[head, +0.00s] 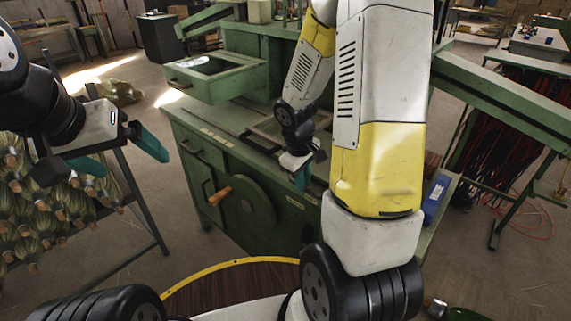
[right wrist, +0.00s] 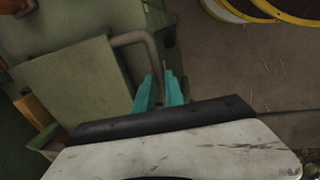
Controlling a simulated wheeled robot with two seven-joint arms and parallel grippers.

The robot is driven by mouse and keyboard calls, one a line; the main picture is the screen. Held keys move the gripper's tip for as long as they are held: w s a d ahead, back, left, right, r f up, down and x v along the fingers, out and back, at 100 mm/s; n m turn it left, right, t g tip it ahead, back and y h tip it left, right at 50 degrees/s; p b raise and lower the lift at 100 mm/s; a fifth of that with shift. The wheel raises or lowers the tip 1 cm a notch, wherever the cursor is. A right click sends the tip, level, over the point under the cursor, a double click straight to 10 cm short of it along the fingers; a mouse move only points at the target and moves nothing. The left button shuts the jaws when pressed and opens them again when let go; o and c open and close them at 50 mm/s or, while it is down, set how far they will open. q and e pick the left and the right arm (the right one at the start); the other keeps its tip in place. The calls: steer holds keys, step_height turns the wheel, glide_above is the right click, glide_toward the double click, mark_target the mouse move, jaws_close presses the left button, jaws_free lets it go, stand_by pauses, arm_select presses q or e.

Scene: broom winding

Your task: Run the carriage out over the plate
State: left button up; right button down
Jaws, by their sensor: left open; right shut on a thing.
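My right gripper (head: 303,178) hangs at the front edge of the green machine (head: 240,150). In the right wrist view its teal fingers (right wrist: 160,92) are shut on the end of a bent grey rod handle (right wrist: 137,38). The handle comes off a green block (right wrist: 75,88), which I take for the carriage; my arm mostly hides it in the head view. I cannot clearly make out the plate. My left gripper (head: 120,155) is open and empty, left of the machine, its two teal fingers wide apart.
A rack of straw bundles (head: 50,195) stands at the left. An open green drawer (head: 207,75) juts from the machine's back left. A wheel with an orange handle (head: 220,196) sits on its front. A blue box (head: 436,198) is at the right.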

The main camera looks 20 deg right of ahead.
steer(key=shift+s+d, duration=0.15)
steer(key=shift+s, duration=0.1)
steer(key=c, duration=1.4)
jaws_free()
steer(key=shift+w+r, duration=0.1)
steer(key=shift+r, duration=0.2)
step_height(320, 180, up, 7)
steer(key=a, duration=0.1)
steer(key=shift+s, duration=0.45)
steer(key=shift+a, duration=0.1)
